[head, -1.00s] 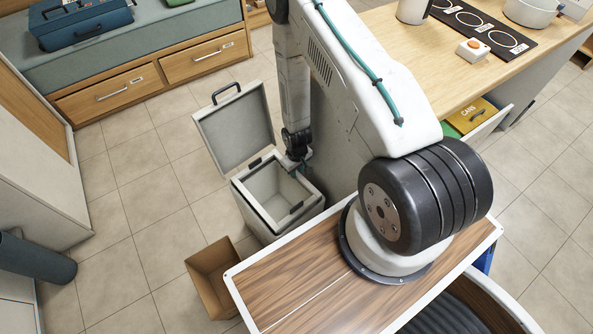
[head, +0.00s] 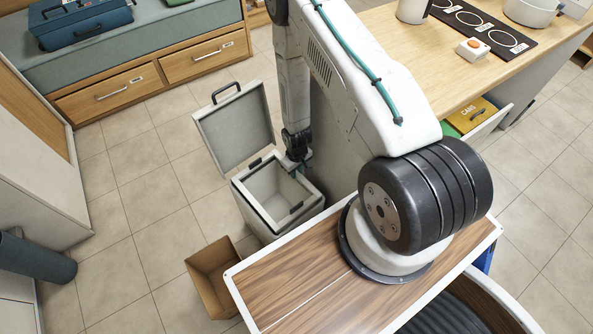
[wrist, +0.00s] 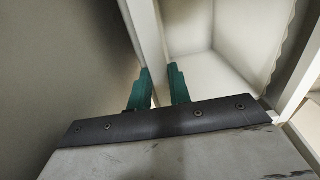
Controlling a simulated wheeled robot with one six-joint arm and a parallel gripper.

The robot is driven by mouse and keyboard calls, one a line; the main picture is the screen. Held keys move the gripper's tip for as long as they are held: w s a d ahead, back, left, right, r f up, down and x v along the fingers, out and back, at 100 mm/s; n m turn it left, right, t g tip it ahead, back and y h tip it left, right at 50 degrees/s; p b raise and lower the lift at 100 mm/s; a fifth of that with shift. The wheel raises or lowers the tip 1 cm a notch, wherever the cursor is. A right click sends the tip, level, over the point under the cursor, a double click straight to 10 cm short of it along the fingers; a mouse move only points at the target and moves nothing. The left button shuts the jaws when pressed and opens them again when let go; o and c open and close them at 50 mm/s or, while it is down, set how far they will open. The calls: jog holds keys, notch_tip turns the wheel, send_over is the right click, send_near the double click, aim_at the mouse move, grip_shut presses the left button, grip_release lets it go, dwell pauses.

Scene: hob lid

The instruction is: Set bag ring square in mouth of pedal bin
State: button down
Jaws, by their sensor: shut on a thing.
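The pedal bin (head: 262,216) is a grey box on the floor with its lid (head: 235,130) standing open at the back. A pale square frame, which looks like the bag ring (head: 264,205), lies around the bin's mouth; I cannot tell its edge from the bin's rim here. My gripper (head: 300,168) is at the mouth's back right corner, partly hidden by the arm. In the wrist view, my gripper's green fingers (wrist: 162,85) are shut on a pale bar of the ring (wrist: 145,35). Whether the ring sits level or fully down is unclear.
An open cardboard box (head: 212,278) stands on the floor at the bin's front left. The wooden worktop (head: 440,60) is to the right, with an open drawer below holding a yellow box (head: 480,117). Tiled floor (head: 140,185) left of the bin is clear.

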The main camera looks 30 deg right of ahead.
jog(key=shift+f, duration=0.15)
jog(key=shift+s+f, duration=0.1)
jog(key=shift+f, duration=0.8)
